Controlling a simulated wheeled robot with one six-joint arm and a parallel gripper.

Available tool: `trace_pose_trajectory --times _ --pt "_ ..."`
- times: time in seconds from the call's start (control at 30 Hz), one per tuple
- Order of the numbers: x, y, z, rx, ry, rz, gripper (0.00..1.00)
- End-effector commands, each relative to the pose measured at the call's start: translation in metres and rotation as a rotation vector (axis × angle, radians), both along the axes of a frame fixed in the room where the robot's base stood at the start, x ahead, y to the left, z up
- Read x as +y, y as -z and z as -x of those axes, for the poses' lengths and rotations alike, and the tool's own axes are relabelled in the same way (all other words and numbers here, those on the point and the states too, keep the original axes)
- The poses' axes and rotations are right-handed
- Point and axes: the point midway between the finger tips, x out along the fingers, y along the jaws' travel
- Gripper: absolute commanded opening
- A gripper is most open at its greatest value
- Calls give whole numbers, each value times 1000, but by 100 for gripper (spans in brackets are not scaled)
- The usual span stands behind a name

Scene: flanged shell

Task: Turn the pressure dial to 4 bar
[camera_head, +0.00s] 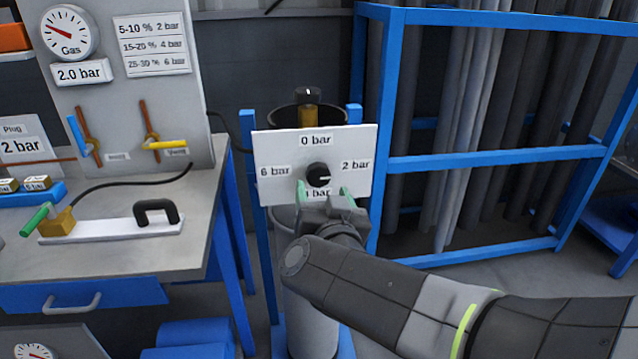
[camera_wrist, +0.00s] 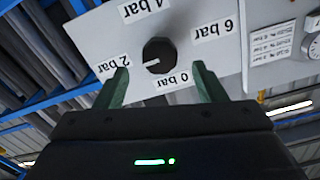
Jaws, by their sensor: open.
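The pressure dial is a round black knob (camera_head: 318,175) with a white pointer mark, on a white panel (camera_head: 270,143). The panel's labels read 0 bar at top, 2 bar at right, 4 bar at bottom and 6 bar at left. The pointer is turned right, toward 2 bar. In the upside-down wrist view the knob (camera_wrist: 159,55) points left, toward the 2 bar label. My gripper (camera_head: 324,191) is in front of the panel's lower part, partly covering the 4 bar label. Its green fingers are open, one on either side of the knob in the wrist view (camera_wrist: 160,70), with gaps to it.
A gas gauge (camera_head: 69,32) above a 2.0 bar display (camera_head: 81,73) hangs left, beside a percent-to-bar chart (camera_head: 152,43). A workbench (camera_head: 120,255) holds a green-handled tool (camera_head: 50,222). A blue rack (camera_head: 480,160) with grey pipes stands right. Blue posts flank the panel.

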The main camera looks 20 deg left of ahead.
Motion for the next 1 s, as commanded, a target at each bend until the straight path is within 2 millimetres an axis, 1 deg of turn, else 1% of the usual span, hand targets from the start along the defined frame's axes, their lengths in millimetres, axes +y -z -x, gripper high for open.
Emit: trace_pose_trajectory --times 0.03,0.2,0.4,0.57,0.8,0.83,0.97,1.0 --pt "4 5 -9 2 5 4 64" --pt "18 4 -31 1 3 3 64" --pt "29 2 -48 1 1 1 64" --pt "32 1 -53 2 0 1 64" --pt "33 0 -54 1 0 1 64" --pt "33 0 -54 1 0 1 62" --pt "33 0 -54 1 0 1 36" --pt "33 0 -54 1 0 1 29"
